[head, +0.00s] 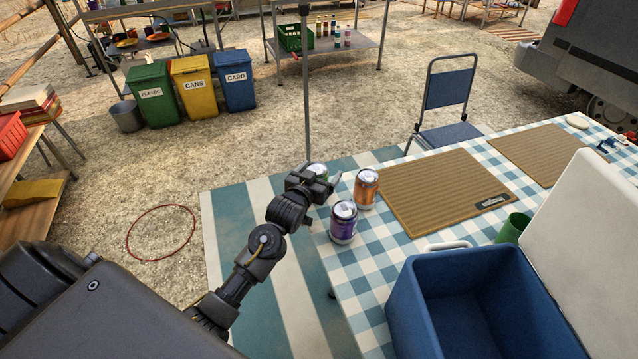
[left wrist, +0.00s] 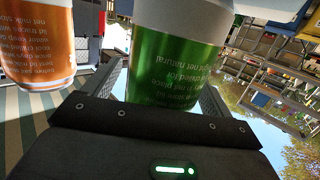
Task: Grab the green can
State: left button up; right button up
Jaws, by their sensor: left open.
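The green can (head: 317,170) shows only its top in the head view, behind my left gripper (head: 322,184), at the table's left corner. In the left wrist view the green can (left wrist: 175,62) stands large and close, between the two fingers of my open left gripper (left wrist: 160,95). I cannot tell whether the fingers touch it. An orange can (head: 365,188) stands just to the right of the gripper; it also shows at the left of the wrist view (left wrist: 38,45). A purple can (head: 343,222) stands nearer to me. My right gripper is not in view.
The checked table (head: 362,279) also bears a brown ribbed mat (head: 440,190), a green cup (head: 512,228) and an open blue cooler (head: 420,310). A thin pole (head: 306,100) rises behind the gripper. A blue chair (head: 448,92) stands at the table's far side.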

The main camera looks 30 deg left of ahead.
pick_arm(q)
jog(key=shift+c, duration=0.5)
jog(key=c, duration=1.2)
jog(key=shift+r, duration=0.15)
notch_tip(320, 180, up, 10)
jog(key=shift+f+p, duration=0.1)
jog(key=shift+p, duration=0.2)
